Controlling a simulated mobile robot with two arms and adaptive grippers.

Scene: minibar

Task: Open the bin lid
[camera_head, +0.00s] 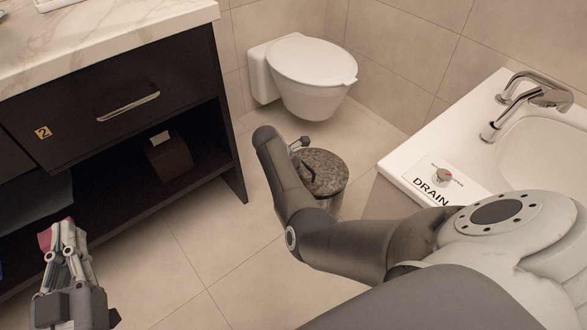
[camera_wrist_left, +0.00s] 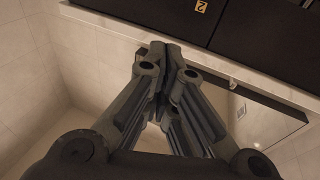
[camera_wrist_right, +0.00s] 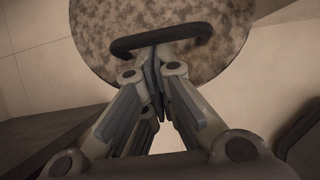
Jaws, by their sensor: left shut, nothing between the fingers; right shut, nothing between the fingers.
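The bin (camera_head: 331,203) is a small round metal can on the floor in front of the toilet. Its brown mottled lid (camera_head: 326,173) lies flat on top, shut, partly hidden by my right arm. In the right wrist view the lid (camera_wrist_right: 205,60) has a dark bar handle (camera_wrist_right: 130,42) across it. My right gripper (camera_wrist_right: 157,65) is shut and empty, its fingertips right by the middle of the handle; whether they touch it I cannot tell. My left gripper (camera_head: 66,228) is shut and empty in front of the dark cabinet, and also shows in the left wrist view (camera_wrist_left: 165,52).
The dark cabinet (camera_head: 100,75) with a drawer and open shelf stands left. The white toilet (camera_head: 310,70) is behind the bin. The sink counter (camera_head: 400,165) with a DRAIN label is to the right. The tiled floor (camera_head: 200,240) between is clear.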

